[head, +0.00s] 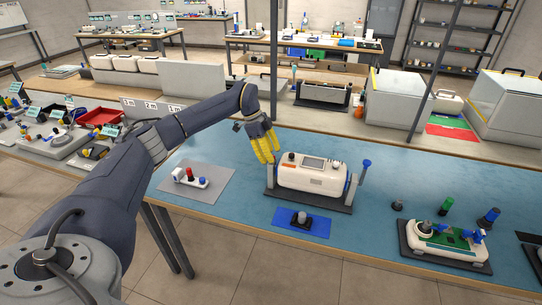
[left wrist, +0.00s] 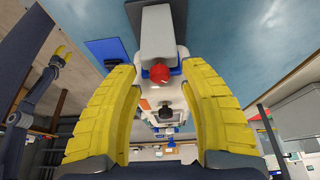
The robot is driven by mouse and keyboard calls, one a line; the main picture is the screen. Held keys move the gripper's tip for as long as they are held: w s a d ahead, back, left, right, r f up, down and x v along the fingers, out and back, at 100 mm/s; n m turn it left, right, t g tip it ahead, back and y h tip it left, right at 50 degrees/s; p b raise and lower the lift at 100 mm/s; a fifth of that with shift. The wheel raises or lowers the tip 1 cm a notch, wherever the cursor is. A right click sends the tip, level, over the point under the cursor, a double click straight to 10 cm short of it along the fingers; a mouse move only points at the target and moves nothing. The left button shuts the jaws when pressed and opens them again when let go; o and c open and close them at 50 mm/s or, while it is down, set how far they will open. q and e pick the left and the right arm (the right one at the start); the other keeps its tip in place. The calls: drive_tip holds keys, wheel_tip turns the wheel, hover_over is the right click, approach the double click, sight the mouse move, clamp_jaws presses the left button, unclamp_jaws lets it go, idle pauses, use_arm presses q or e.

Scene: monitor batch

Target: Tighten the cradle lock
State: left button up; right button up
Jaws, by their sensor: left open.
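A white device (head: 313,176) with a small screen sits in a dark cradle base (head: 300,198) on the blue bench. A blue-topped post (head: 366,163) stands at the cradle's right end. My left gripper (head: 266,150) is at the device's left end, partly hiding it. In the left wrist view the left fingers (left wrist: 160,105) are apart, with a red knob (left wrist: 159,73) and a black knob (left wrist: 166,113) seen between them. I cannot tell whether they touch the red knob. My right gripper (left wrist: 62,53) shows small at the left of that view; its jaw state is unclear.
A blue mat (head: 318,228) with a dark-based part lies in front. A grey mat (head: 218,187) with a small fixture lies left. A white unit with a green board (head: 444,238) and a blue-capped part (head: 489,217) stand right.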

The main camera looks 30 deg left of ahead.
use_arm(q)
drive_tip(key=shift+d+f, duration=0.1)
drive_tip(key=shift+f, duration=0.25)
clamp_jaws()
idle(0.4)
